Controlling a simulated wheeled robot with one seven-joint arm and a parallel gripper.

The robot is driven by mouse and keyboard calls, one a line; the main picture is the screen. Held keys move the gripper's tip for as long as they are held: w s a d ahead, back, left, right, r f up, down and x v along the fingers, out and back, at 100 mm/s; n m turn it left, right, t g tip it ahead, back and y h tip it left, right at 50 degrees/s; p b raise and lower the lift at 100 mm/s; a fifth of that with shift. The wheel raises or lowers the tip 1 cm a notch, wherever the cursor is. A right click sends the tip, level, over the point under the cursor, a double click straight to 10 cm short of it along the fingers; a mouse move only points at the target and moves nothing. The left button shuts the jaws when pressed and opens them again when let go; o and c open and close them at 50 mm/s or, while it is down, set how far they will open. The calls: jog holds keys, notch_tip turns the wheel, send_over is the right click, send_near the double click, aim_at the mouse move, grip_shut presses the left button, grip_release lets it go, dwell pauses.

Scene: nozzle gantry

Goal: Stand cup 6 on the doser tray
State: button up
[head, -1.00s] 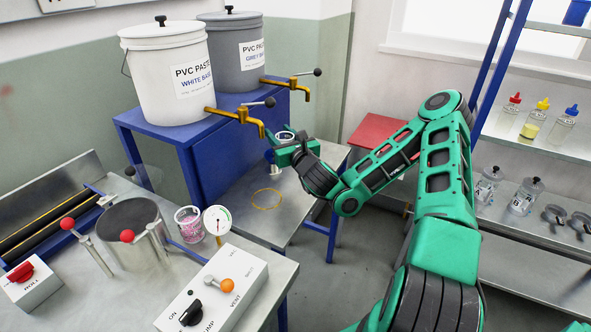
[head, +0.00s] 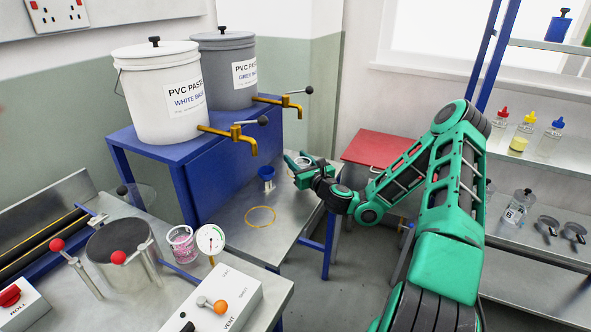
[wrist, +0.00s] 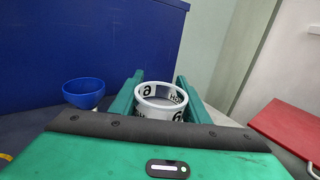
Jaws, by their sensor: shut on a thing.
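My gripper (head: 303,168) is shut on cup 6 (wrist: 160,101), a white-rimmed clear cup with black print, including a 6. In the wrist view the cup sits upright between the two green fingers; its lower part is hidden by the gripper body. In the head view my gripper holds it over the right back part of the metal surface (head: 236,228) below the taps, which I take to be the doser tray. A yellow ring (head: 260,217) is marked on this surface, to the left and front of my gripper. I cannot tell the cup's height above it.
A small blue funnel-like cup (head: 266,174) stands left of my gripper; it also shows in the wrist view (wrist: 84,92). Two brass taps (head: 239,142) jut out above the surface's left side. A red-topped table (head: 375,150) is to the right. The ringed area is clear.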

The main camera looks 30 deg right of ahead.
jog(key=shift+f, duration=1.6)
jog(key=shift+f, duration=0.2)
jog(key=o, duration=1.2)
jog(key=shift+r, duration=0.1)
